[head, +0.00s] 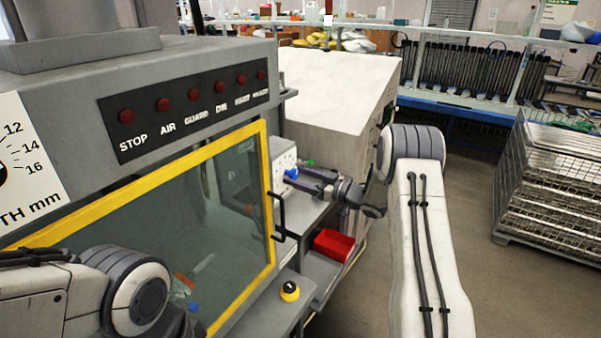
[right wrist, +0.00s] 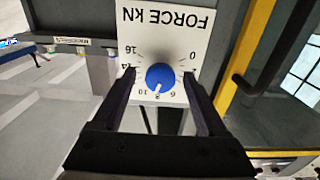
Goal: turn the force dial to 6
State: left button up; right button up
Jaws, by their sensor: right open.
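The force dial is a round blue knob (right wrist: 160,77) with a white pointer line, on a white plate (right wrist: 183,27) marked FORCE kN. The plate appears upside down in the right wrist view. The pointer line points at about the 8. In the head view the blue knob (head: 291,173) shows on the side of the machine. My right gripper (right wrist: 162,85) is open, with one finger on each side of the knob and gaps visible. It also shows in the head view (head: 304,177), reaching in from the right. My left arm shows at lower left; its fingers are not visible.
The yellow-framed machine door (head: 190,215) with a black handle (head: 279,215) is close to the dial. A red bin (head: 334,244) and a yellow-and-black button (head: 290,291) are below. A wire crate (head: 550,190) stands far right, with open floor before it.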

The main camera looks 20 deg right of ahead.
jog(key=shift+w+a, duration=0.15)
jog(key=c, duration=1.2)
jog(key=shift+d, duration=0.3)
grip_shut()
jog(key=shift+a, duration=0.15)
jog(key=shift+f+n+b, duration=0.15)
jog(key=shift+n+b, duration=0.25)
jog(key=shift+b, duration=0.5)
jog(key=n+b, duration=0.6)
jog(key=b, duration=0.4)
jog(key=shift+b, duration=0.3)
jog(key=shift+r+n+b, duration=0.2)
jog(key=shift+n+b, duration=0.85)
jog(key=shift+n, duration=0.05)
